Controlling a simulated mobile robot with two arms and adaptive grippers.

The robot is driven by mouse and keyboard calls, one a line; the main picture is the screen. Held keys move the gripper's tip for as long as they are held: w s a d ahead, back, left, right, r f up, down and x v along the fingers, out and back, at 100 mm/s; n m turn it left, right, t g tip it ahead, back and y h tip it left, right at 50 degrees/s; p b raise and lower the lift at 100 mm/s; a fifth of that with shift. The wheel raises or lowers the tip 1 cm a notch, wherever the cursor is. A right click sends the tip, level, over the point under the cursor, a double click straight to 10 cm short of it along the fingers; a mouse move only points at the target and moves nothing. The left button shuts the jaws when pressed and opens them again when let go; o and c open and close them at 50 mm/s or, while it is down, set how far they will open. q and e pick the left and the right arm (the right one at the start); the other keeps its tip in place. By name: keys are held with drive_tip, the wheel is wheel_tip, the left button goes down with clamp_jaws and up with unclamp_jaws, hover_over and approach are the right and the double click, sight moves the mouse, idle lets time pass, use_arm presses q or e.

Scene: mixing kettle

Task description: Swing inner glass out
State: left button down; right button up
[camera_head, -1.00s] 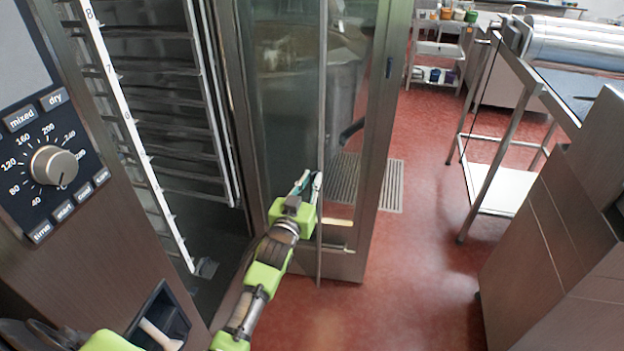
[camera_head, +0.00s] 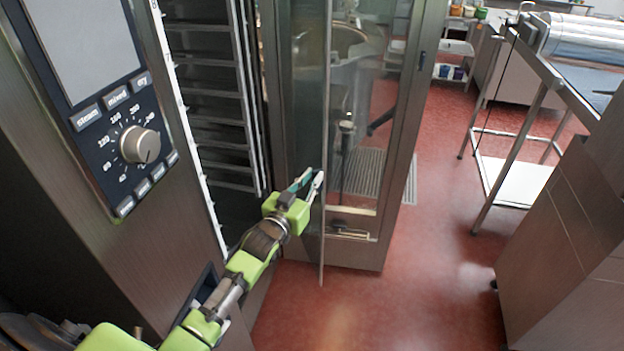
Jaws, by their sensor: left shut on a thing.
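The oven door (camera_head: 396,190) stands open with its metal frame on the right and clear glass in it. The inner glass (camera_head: 308,130) is a pane with a thin metal edge strip, seen nearly edge-on in front of the door. My left gripper (camera_head: 312,183) is at the lower part of this pane's free edge and is shut on it. The fingertips lie close about the edge; part of the contact is hidden by the gripper itself. My right gripper is not in view.
The oven's control panel (camera_head: 110,100) with a round knob is at the left, beside the dark rack chamber (camera_head: 215,110). A steel table (camera_head: 545,80) and a steel cabinet (camera_head: 570,240) stand at the right. Red floor (camera_head: 430,270) is clear between door and cabinet.

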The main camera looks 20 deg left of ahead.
use_arm(q)
drive_tip(key=shift+w+a+r, duration=0.25)
drive_tip(key=shift+a+r, duration=0.4)
drive_tip(key=shift+a, duration=0.05)
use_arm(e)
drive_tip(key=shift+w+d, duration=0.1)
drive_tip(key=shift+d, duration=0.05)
use_arm(q)
drive_tip(key=c, duration=2.2)
unclamp_jaws()
drive_tip(key=shift+w+a+f, duration=0.15)
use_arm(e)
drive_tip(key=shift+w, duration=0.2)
use_arm(q)
drive_tip(key=s, duration=1.2)
drive_tip(key=shift+s+d+f, duration=0.15)
drive_tip(key=shift+d+f, duration=0.15)
drive_tip(key=shift+f, duration=0.1)
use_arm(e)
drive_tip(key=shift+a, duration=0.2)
